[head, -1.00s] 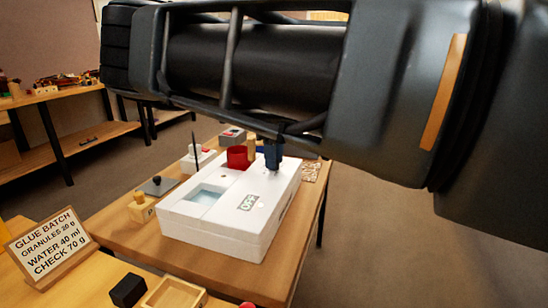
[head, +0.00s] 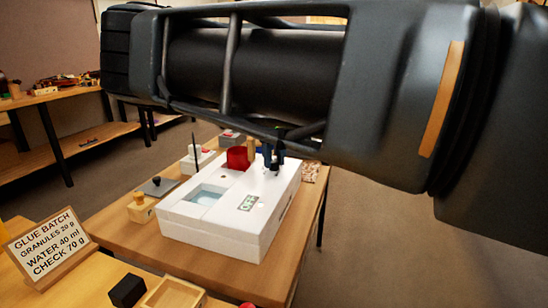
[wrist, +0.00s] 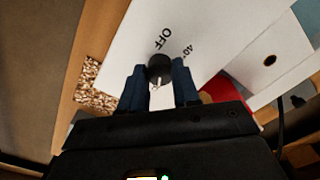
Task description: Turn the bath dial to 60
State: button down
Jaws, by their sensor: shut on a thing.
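The white bath (head: 215,232) stands on the wooden bench, with a square water opening in its top. Its small display (head: 249,203) reads OFF. The black bath dial (wrist: 160,67) sits on the bath's top, with the printed marks OFF (wrist: 161,39) and 40 (wrist: 188,50) beside it in the wrist view. My gripper (wrist: 159,84) is shut on the dial, one blue finger on each side. In the head view my gripper (head: 273,160) is at the bath's far right part, under my arm. A mark for 60 cannot be made out.
A red container (head: 237,158) stands close beside my gripper. A thin dark rod (head: 194,150) rises at the bath's left. A small wooden block (head: 140,210) is left of the bath. A glue batch sign (head: 50,245) stands at front left.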

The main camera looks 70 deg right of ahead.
aim_at(274, 161)
dwell(0.3)
jog(key=c, duration=0.8)
grip_release()
notch_tip(274, 161, up, 8)
jog(key=shift+f, duration=0.1)
